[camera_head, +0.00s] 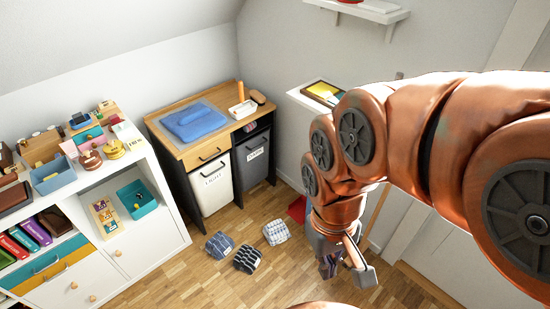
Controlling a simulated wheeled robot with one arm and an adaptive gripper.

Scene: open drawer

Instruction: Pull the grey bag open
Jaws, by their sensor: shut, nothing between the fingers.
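The grey bag (251,163) is a dark grey hamper bag with a printed label and a handle near its top. It hangs in the right bay of the wooden-topped cabinet (172,148), beside a white bag (213,183) in the left bay. Both bags look pushed in, with their fronts about flush with the cabinet. My gripper (347,267) is shut and empty, pointing down over the floor to the right of the cabinet and apart from the grey bag. My arm covers part of the right side of the view, and the fingertips are partly seen.
Several folded cloths (247,258) lie on the wooden floor in front of the cabinet. A white shelf unit (160,232) with boxes and books stands at left. A blue folded cloth (190,121) lies on the cabinet top. A small wall shelf (300,96) sits behind my arm.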

